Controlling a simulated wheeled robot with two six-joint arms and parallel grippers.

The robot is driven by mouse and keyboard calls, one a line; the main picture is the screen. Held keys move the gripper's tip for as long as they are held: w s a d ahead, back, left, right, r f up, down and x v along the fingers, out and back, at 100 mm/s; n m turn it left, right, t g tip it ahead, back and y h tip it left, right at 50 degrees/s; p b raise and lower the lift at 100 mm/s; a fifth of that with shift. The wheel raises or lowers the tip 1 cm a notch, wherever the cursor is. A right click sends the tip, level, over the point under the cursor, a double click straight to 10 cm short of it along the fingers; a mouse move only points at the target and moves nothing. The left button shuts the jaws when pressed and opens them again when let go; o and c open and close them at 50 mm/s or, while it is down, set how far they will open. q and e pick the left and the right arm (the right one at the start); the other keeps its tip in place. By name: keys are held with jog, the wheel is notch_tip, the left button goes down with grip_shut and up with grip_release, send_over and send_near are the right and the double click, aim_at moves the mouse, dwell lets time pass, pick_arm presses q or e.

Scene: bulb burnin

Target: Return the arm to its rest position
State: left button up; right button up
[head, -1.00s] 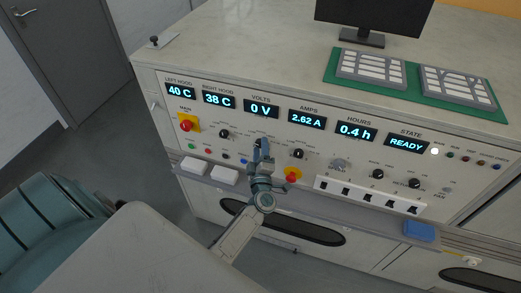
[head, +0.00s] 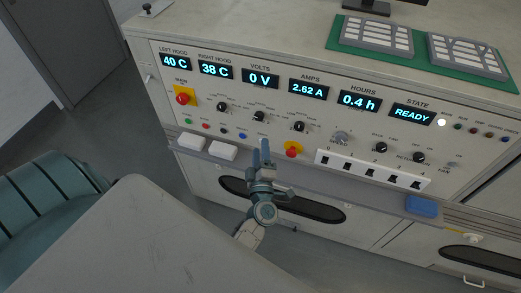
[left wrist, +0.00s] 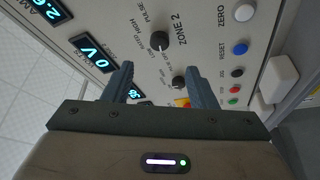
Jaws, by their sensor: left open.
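My left gripper (head: 262,152) is in front of the control panel (head: 330,117) in the head view, below a row of black knobs and left of a red button. It is open and empty. In the left wrist view its two fingers (left wrist: 162,85) stand apart with the panel behind them, and a black knob labelled Zone 2 (left wrist: 160,43) shows beyond. The fingers appear clear of the panel, with nothing between them. My right gripper is not in either view.
The panel has lit displays (head: 264,77), a red main switch (head: 183,97) and a row of rocker switches (head: 373,170). White blocks (head: 222,150) and a blue block (head: 421,206) sit on the ledge below. Grey floor (head: 130,130) is open at left.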

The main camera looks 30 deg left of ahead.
pick_arm(q)
jog(key=s+d+f+m+g+h, duration=0.15)
jog(key=f+m+h, duration=0.3)
jog(key=f, duration=0.55)
jog(key=s+d+f+m+t+h, duration=0.1)
jog(key=d+f+m+h, duration=0.3)
jog(key=f, duration=0.6)
jog(key=s+f+m+g+h+b, duration=0.1)
jog(key=s+f+m+g, duration=0.15)
jog(key=s+f, duration=0.4)
jog(key=s+f+m+g+h, duration=0.1)
jog(key=s+f+m+g, duration=0.2)
jog(key=f, duration=0.7)
jog(key=s+a+f+m+g, duration=0.2)
jog(key=s+f, duration=0.3)
jog(key=s, duration=0.5)
jog(key=s+a+f+m+g, duration=0.2)
jog(key=s+f, duration=0.4)
jog(key=s, duration=0.4)
jog(key=s+a+f+m+g+b, duration=0.1)
jog(key=s+f+g, duration=0.4)
jog(key=s, duration=0.5)
jog(key=shift+s+a+f+m, duration=0.15)
jog(key=shift+a+f+m, duration=0.1)
jog(key=shift+a+m, duration=0.75)
jog(key=shift+a, duration=0.15)
